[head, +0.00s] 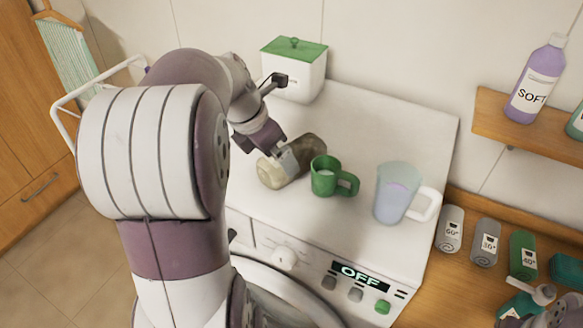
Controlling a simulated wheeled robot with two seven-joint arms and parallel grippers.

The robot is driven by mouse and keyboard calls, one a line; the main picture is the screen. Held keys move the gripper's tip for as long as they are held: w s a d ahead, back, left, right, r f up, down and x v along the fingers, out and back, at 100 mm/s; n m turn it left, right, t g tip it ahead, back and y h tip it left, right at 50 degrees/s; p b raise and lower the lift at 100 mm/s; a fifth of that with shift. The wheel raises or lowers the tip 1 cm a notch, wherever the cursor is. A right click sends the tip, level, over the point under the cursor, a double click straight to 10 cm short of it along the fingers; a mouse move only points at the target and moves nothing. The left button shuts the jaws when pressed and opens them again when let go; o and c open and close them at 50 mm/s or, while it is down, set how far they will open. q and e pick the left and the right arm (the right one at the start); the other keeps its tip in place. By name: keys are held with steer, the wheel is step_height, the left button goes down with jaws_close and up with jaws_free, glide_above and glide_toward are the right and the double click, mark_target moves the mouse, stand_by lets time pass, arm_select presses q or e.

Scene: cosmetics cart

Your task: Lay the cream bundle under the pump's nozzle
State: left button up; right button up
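A cream bundle (269,173) lies on top of the white washing machine. A darker brown rolled shape (311,149) is against its far right side; I cannot tell whether they are one piece. My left gripper (287,161) is down at the bundle, with a pale finger over it. Whether it is closed on it is not clear. A teal bottle with a pale pump head (540,294) stands at the bottom right, partly cut off by the frame. A grey-purple part of my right arm (569,313) shows in the corner beside it; its fingers are not visible.
A green cup (324,176) stands just right of the bundle and a clear jug (394,193) farther right. A white box with a green lid (296,72) stands behind. The machine top's back right is free.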

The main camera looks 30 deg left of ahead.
arm_select(q)
steer(key=shift+w+d+f+p, duration=0.25)
steer(key=shift+f+p, duration=0.1)
steer(key=shift+f, duration=0.1)
steer(key=shift+w+d+f+p, duration=0.2)
steer(key=shift+d+f+p, duration=0.1)
steer(key=shift+f, duration=0.1)
steer(key=x, duration=0.3)
steer(key=shift+s+a, duration=0.15)
steer(key=shift+a, duration=0.15)
steer(key=shift+a+f, duration=0.3)
steer(key=shift+f, duration=0.05)
steer(key=shift+d, duration=0.15)
steer(key=c, duration=0.5)
steer(key=shift+r, duration=0.15)
steer(key=c, duration=0.7)
steer(key=shift+o, duration=0.2)
arm_select(e)
steer(key=shift+d+r, duration=0.25)
steer(key=shift+r, duration=0.7)
arm_select(q)
step_height(320, 180, up, 7)
steer(key=shift+f+b, duration=0.1)
steer(key=shift+b, duration=0.3)
step_height(320, 180, up, 3)
steer(key=shift+r+p, duration=0.15)
steer(key=shift+p, duration=0.65)
arm_select(e)
steer(key=shift+r, duration=0.15)
